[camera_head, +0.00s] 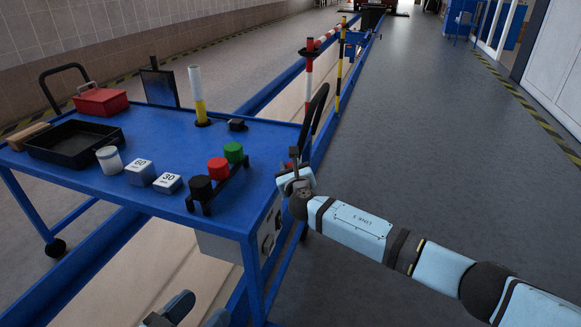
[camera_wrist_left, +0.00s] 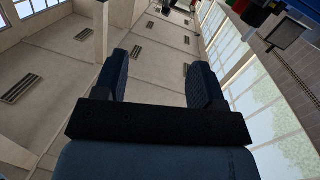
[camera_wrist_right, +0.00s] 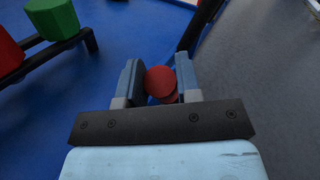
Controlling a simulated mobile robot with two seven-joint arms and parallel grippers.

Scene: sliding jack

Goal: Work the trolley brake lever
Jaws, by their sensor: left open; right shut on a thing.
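The blue trolley (camera_head: 150,176) stands at the left of the head view. My right gripper (camera_head: 294,176) is at the trolley's right end and shut on a red knob, taken here as the end of the brake lever. The red knob (camera_wrist_right: 159,82) shows between the fingers in the right wrist view; the rest of the lever is hidden. My left gripper (camera_head: 198,312) is low at the bottom edge of the head view, in front of the trolley, open and empty. In the left wrist view its fingers (camera_wrist_left: 158,85) are wide apart with nothing between them.
On the trolley are a red box (camera_head: 101,102), black tray (camera_head: 40,158), white jar (camera_head: 109,160), two weight blocks (camera_head: 140,172), and a rack with black, red and green knobs (camera_head: 218,168). A black push handle (camera_head: 318,105) rises near my right gripper. Grey floor at right is clear.

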